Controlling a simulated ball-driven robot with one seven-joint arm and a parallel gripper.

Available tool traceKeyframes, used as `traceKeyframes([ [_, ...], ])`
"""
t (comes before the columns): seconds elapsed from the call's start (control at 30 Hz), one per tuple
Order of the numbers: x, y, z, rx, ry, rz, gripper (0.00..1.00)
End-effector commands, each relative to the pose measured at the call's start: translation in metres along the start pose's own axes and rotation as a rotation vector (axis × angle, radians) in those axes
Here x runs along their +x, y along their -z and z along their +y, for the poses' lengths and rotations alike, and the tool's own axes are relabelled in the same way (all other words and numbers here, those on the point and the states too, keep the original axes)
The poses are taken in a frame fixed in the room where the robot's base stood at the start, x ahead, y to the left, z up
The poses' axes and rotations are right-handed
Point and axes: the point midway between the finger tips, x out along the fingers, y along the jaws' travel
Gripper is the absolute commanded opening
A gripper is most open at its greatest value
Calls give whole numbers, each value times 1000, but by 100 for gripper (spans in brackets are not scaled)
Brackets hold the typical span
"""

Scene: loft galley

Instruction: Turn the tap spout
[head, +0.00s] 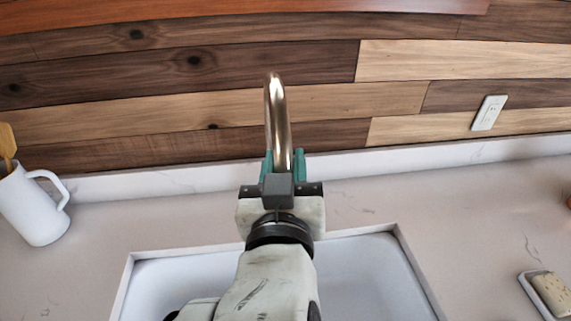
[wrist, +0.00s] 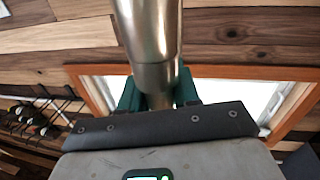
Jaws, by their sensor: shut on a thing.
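The tap spout (head: 277,110) is a shiny brass-toned metal tube that rises behind the sink and arches at the top. My gripper (head: 283,162) has green fingers, one on each side of the spout's lower part, and is shut on it. In the wrist view the spout (wrist: 148,30) passes down between the green fingers (wrist: 155,95). The base of the tap and any handle are hidden behind my gripper.
The white sink (head: 375,270) lies below my arm. A white pitcher (head: 32,208) with a wooden utensil stands at the left. A dish with a sponge-like bar (head: 553,293) sits at the right. An outlet (head: 488,113) is on the plank wall. The counter between is clear.

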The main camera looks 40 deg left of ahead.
Motion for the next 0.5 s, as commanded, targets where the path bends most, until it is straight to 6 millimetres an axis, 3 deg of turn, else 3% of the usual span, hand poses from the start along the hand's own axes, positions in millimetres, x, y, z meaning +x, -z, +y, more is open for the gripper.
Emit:
traceKeyframes([
  [0.23, -2, -4, -15, 0, -63, -5, 0],
  [0.5, -3, -2, -47, -1, -225, -18, 0],
])
